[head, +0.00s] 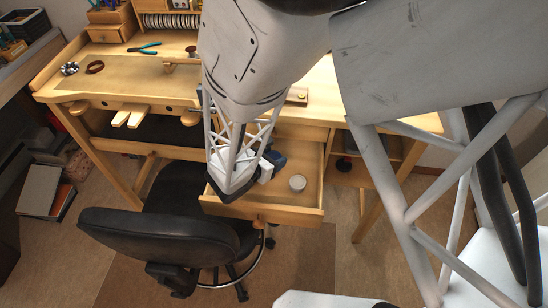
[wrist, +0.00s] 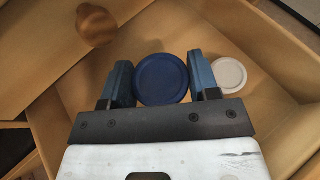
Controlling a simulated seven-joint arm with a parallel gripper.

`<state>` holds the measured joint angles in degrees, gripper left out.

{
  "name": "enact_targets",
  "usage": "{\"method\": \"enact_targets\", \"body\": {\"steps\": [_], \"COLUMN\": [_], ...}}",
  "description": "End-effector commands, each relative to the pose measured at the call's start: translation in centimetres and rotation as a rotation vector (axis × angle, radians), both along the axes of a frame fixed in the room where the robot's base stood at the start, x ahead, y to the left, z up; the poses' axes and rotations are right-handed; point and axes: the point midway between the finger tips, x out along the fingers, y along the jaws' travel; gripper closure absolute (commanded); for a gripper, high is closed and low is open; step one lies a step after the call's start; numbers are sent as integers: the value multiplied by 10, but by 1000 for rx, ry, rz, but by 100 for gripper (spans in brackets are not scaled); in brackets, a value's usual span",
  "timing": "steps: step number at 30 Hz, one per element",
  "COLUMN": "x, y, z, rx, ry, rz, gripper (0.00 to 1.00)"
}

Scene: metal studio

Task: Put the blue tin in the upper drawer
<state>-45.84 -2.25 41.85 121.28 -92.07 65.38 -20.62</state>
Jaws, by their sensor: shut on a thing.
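The blue tin (wrist: 161,78) is round with a flat lid and sits between the two fingers of my gripper (wrist: 162,82) in the wrist view. The fingers are shut on its sides. In the head view my gripper (head: 268,163) is over the open upper drawer (head: 262,210), and the arm hides most of the tin. The drawer is pulled out from the workbench, and its wooden floor also shows in the wrist view. Whether the tin touches the drawer floor I cannot tell.
A round white tin (head: 297,183) stands in the drawer, right of my gripper; it also shows in the wrist view (wrist: 229,73). A black chair (head: 165,235) stands left of the drawer front. The workbench (head: 130,75) holds blue-handled pliers (head: 145,48).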

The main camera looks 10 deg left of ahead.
Motion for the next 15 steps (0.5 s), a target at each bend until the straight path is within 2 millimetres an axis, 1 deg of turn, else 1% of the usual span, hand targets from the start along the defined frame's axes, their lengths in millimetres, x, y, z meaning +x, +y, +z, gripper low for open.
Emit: {"method": "enact_targets", "body": {"steps": [5, 15], "x": [0, 0], "y": [0, 0], "z": [-3, -34], "rx": [-1, -2], "ry": [1, 1], "rz": [0, 1], "gripper": [68, 68]}}
